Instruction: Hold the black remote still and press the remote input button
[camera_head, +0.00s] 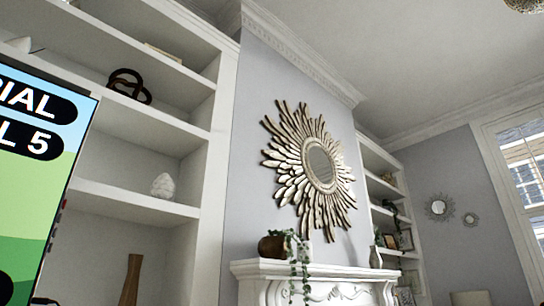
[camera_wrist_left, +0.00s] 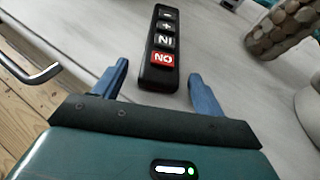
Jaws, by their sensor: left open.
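The black remote (camera_wrist_left: 153,85) lies on a pale wooden surface (camera_wrist_left: 95,45) in the left wrist view. Its buttons read upside down: a red ON button (camera_wrist_left: 164,58) at the near end, then the dark grey IN button (camera_wrist_left: 165,40), then plus and minus buttons. My left gripper (camera_wrist_left: 158,70) is open, with blue fingers on either side of the remote's near end. Gaps show between the fingers and the remote, and I cannot tell the height between them. The head view shows neither the remote nor my grippers.
A metal handle (camera_wrist_left: 32,76) is on the surface's front, above floorboards (camera_wrist_left: 25,115). A brown textured object (camera_wrist_left: 283,25) stands at the upper right. The head view shows a screen (camera_head: 50,165), white shelves (camera_head: 130,120), a sunburst mirror (camera_head: 320,165) and a mantelpiece (camera_head: 315,270).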

